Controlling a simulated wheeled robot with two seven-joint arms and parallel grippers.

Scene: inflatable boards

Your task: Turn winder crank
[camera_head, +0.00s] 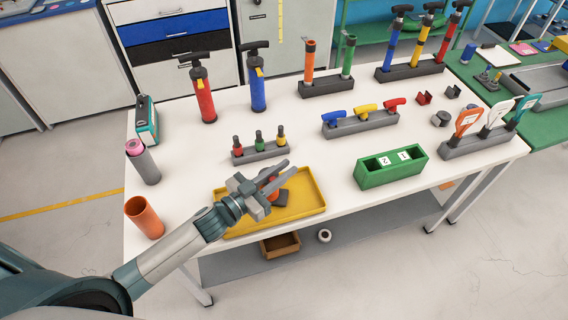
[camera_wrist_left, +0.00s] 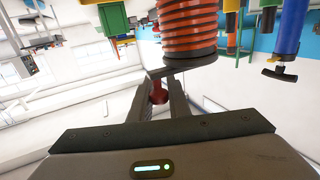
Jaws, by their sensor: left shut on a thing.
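The winder (camera_head: 272,190) shows in the head view as a small orange-red piece with a dark base in the yellow tray (camera_head: 314,192), largely hidden by my gripper. In the left wrist view the winder (camera_wrist_left: 189,22) is a ribbed orange-red drum with a dark rim. A dark crank arm (camera_wrist_left: 163,72) runs from the rim to a red crank knob (camera_wrist_left: 158,92). My left gripper (camera_head: 276,176) is over the tray, beside the drum. Its two fingers are closed around the red knob in the left wrist view (camera_wrist_left: 158,100). My right gripper is not in view.
A rack with three small pumps (camera_head: 262,152) stands just behind the tray. A green box (camera_head: 391,166) stands to its right. An orange cup (camera_head: 144,217) and a grey cylinder (camera_head: 147,167) stand at the left edge. White tabletop is free between tray and green box.

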